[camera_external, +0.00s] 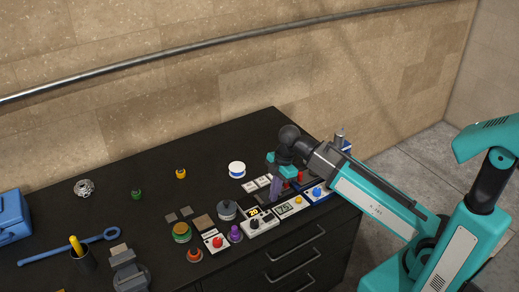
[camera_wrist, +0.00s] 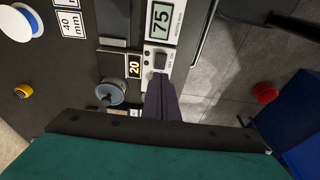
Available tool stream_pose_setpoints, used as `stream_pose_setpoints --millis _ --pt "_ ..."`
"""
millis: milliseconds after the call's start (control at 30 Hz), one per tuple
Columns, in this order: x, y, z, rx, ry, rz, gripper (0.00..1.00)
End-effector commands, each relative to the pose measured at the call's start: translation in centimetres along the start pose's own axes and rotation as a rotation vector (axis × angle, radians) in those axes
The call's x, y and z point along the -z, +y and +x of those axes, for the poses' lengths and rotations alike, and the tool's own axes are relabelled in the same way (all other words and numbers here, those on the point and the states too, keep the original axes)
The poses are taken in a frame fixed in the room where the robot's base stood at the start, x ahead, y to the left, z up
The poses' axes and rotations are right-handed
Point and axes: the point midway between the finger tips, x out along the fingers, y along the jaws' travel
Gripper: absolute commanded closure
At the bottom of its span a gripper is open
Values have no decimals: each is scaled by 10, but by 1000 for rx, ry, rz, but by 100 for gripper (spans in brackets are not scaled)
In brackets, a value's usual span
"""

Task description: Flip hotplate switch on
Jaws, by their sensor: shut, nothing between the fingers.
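A light control panel with a dark rocker switch (camera_wrist: 160,61) and small lettering shows in the wrist view, below a display reading 75 (camera_wrist: 161,20). I cannot tell the switch's position. My gripper (camera_wrist: 158,84) is shut, with nothing between its dark fingers. Its tips are just below the switch in the wrist view; I cannot tell whether they touch it. In the external view my gripper (camera_external: 271,197) points down over the row of panels at the bench's right side. The arm and fingers hide part of the panels there.
A display reading 20 (camera_wrist: 134,65) and a grey round weight-like object (camera_wrist: 111,91) are close to the fingers. A blue knob (camera_external: 317,192), red-knob box (camera_external: 216,242) and purple knob-like object (camera_external: 235,233) stand nearby. The dark bench (camera_external: 120,170) has free room at back left.

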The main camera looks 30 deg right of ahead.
Motion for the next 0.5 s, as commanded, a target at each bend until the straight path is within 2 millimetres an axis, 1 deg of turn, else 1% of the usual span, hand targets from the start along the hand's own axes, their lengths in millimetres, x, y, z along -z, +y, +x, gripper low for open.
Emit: stream_pose_setpoints --millis 500 --pt "-2 -1 44 1 -1 1 100"
